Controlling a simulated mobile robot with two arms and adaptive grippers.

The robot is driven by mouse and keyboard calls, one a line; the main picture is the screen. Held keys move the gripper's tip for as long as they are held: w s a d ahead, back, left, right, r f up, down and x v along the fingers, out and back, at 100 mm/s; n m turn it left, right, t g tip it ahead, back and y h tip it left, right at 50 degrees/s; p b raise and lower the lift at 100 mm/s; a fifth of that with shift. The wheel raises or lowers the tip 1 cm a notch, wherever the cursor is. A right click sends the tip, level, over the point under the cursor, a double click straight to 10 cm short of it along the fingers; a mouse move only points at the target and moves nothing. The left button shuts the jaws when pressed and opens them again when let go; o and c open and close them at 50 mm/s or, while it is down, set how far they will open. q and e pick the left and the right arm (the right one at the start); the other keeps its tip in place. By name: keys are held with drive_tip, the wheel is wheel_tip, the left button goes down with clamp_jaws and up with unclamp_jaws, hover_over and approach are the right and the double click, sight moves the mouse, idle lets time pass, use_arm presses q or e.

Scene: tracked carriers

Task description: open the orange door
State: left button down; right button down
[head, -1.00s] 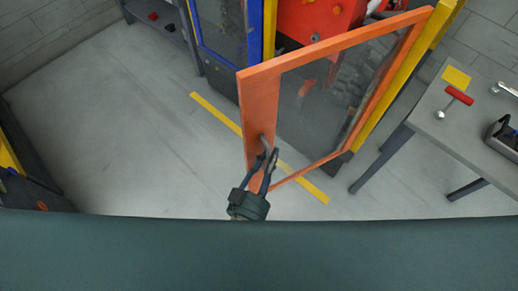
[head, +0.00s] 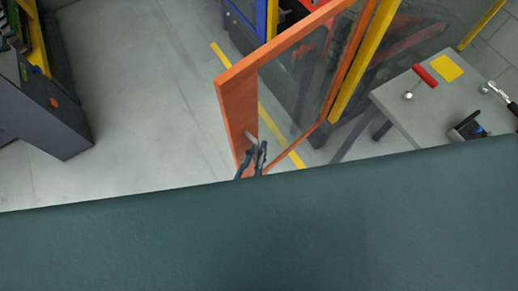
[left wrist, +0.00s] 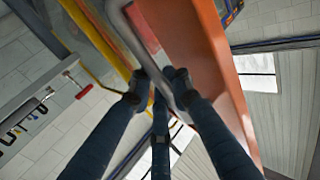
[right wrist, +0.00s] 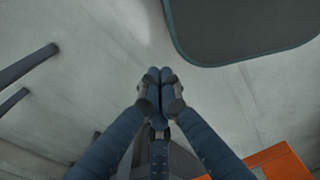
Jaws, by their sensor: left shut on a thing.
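The orange door (head: 238,117) is a framed door with a clear pane. It stands swung out from the yellow post (head: 362,60) of its enclosure. My left gripper (head: 256,150) is at the handle (head: 250,139) on the door's free edge. In the left wrist view the fingers (left wrist: 158,88) are shut on the grey bar handle (left wrist: 150,50), beside the orange frame (left wrist: 195,50). My right gripper (right wrist: 160,80) shows only in its own wrist view; its fingers are together with nothing between them. Part of the orange door (right wrist: 270,162) shows at the lower right there.
A grey table (head: 400,95) at the right bears a red-handled tool (head: 425,75), a yellow patch and other tools. A dark machine (head: 45,110) stands at the left. A yellow floor line (head: 275,130) runs under the door. The floor left of the door is clear.

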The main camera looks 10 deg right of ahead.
use_arm(q)
drive_tip(key=shift+s+f, duration=0.15)
drive_tip(key=c, duration=1.7)
unclamp_jaws()
use_arm(e)
drive_tip(key=shift+w+a, duration=0.1)
drive_tip(key=shift+a, duration=0.45)
drive_tip(key=shift+d, duration=0.1)
use_arm(q)
drive_tip(key=v, duration=1.2)
drive_tip(key=shift+s, duration=0.1)
drive_tip(key=shift+d, duration=0.1)
